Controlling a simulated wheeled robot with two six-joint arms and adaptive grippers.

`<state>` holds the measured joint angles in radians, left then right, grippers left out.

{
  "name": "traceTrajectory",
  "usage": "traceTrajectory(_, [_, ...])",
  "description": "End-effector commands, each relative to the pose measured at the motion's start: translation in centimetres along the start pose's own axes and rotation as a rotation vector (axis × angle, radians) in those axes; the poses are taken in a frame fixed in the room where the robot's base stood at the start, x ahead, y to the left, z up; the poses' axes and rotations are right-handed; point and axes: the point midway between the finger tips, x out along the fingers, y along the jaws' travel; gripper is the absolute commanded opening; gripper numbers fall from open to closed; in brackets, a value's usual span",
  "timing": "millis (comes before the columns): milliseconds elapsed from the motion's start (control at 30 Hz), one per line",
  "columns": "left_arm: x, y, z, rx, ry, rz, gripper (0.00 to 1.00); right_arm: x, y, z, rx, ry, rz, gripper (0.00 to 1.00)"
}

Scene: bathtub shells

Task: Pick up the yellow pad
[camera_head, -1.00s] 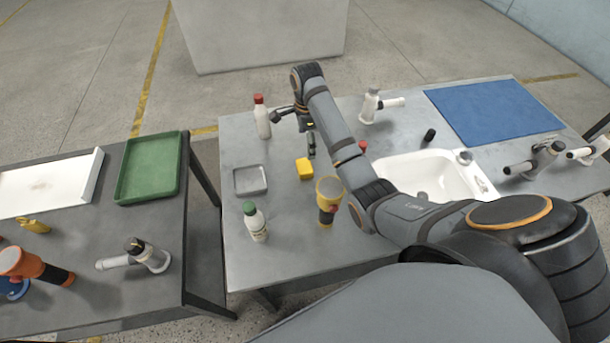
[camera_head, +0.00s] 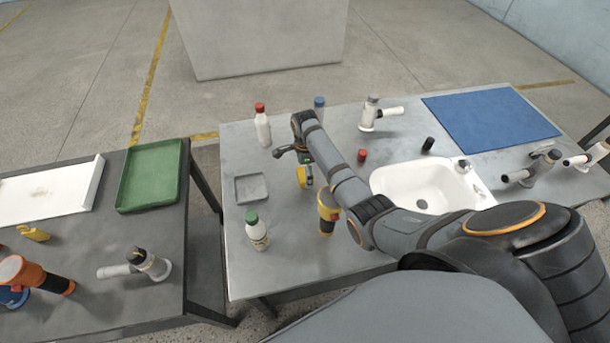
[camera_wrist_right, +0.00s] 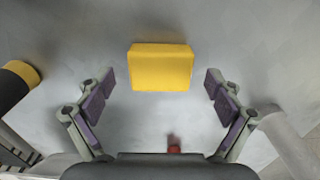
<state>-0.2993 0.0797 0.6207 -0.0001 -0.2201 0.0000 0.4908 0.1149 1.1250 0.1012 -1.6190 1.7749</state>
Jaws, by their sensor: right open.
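The yellow pad (camera_head: 302,176) is a small yellow block on the grey table, partly hidden by my right gripper in the head view. In the right wrist view the yellow pad (camera_wrist_right: 161,67) lies ahead of my right gripper (camera_wrist_right: 166,84), roughly centred between its two fingers. The fingers are wide apart and nothing is held. In the head view my right gripper (camera_head: 308,178) points down over the pad. My left gripper is not in view.
A yellow and black flashlight (camera_head: 327,212) stands close to the pad. A small grey tray (camera_head: 251,199), a green-capped bottle (camera_head: 257,232), a red-capped bottle (camera_head: 263,126), a blue-capped bottle (camera_head: 319,106) and a white basin (camera_head: 385,178) are around it. A red cap (camera_head: 362,156) is nearby.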

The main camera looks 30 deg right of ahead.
Motion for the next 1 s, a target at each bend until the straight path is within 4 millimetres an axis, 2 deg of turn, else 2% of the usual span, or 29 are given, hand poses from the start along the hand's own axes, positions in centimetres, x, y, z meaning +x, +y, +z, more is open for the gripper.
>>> traceTrajectory(233, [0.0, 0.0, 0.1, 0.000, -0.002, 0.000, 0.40, 0.4, 0.0, 0.0, 0.000, 0.000, -0.001, 0.92])
traceTrajectory(600, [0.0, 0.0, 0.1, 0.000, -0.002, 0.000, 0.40, 0.4, 0.0, 0.0, 0.000, 0.000, -0.001, 0.44])
traceTrajectory(867, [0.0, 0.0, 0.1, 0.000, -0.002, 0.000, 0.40, 0.1, -0.1, 0.0, 0.000, 0.000, -0.002, 0.44])
traceTrajectory(1000, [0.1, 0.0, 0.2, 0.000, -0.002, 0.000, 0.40, -2.1, -0.1, 0.0, -0.001, -0.001, -0.006, 0.44])
